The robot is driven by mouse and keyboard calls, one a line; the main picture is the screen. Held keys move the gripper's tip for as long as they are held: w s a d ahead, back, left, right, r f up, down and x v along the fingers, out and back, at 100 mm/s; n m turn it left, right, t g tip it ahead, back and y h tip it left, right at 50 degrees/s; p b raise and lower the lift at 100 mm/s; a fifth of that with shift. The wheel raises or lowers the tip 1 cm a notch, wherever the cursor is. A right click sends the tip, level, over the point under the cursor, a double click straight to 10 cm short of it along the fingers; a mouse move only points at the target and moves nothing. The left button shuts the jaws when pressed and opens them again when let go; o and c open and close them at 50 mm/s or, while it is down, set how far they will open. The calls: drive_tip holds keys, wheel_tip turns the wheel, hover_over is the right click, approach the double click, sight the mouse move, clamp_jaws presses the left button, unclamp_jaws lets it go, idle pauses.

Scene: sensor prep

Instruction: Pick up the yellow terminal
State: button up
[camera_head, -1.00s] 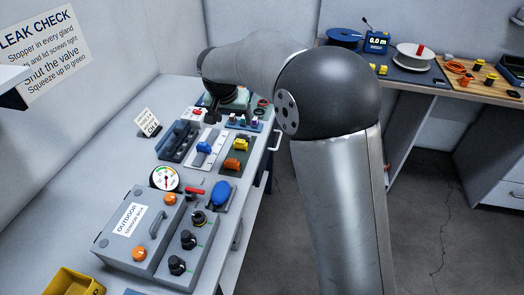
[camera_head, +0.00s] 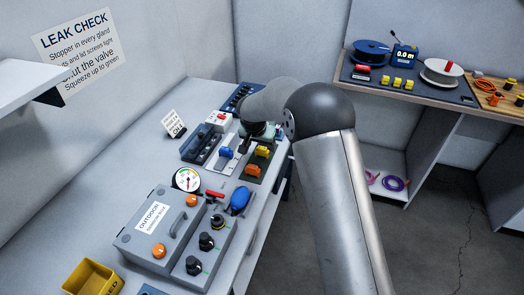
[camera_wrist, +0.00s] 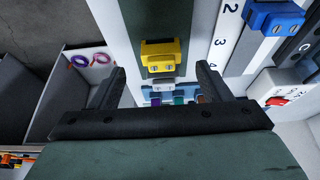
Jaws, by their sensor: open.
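The yellow terminal (camera_head: 262,151) sits on a dark green strip (camera_head: 248,179) on the long bench, just beyond an orange terminal (camera_head: 252,169). In the wrist view the yellow terminal (camera_wrist: 161,54) lies ahead of the fingers, roughly centred between them, with two round screw heads on its face. My gripper (camera_wrist: 162,82) is open and empty, its dark fingers apart on either side of the terminal's line. In the head view my gripper (camera_head: 244,146) is close beside the yellow terminal, and its fingertips are hard to make out.
A blue terminal (camera_head: 226,152) is on the white numbered strip beside the green one. Small coloured parts lie just below the terminal in the wrist view (camera_wrist: 180,98). A grey outdoor box (camera_head: 150,229) and gauge (camera_head: 187,180) stand nearer. More yellow pieces (camera_head: 397,84) are on the far bench.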

sight(262, 147)
drive_tip(key=x, duration=0.2)
drive_tip(key=p+x, duration=0.1)
drive_tip(key=x, duration=0.1)
drive_tip(key=shift+w+f, duration=0.15)
drive_tip(key=shift+w, duration=0.15)
drive_tip(key=c, duration=1.1)
drive_tip(key=shift+o, duration=0.2)
drive_tip(key=shift+r, duration=0.3)
drive_tip(key=r, duration=0.2)
drive_tip(key=r+b, duration=0.1)
drive_tip(key=shift+s+d+r, duration=0.15)
drive_tip(key=shift+s+r, duration=0.05)
drive_tip(key=shift+s, duration=0.1)
drive_tip(key=s+d+r+b, duration=0.3)
drive_tip(key=s+d+r, duration=0.2)
drive_tip(key=s+r, duration=0.4)
drive_tip(key=s, duration=0.3)
drive_tip(key=shift+d, duration=0.3)
drive_tip(key=shift+s, duration=0.1)
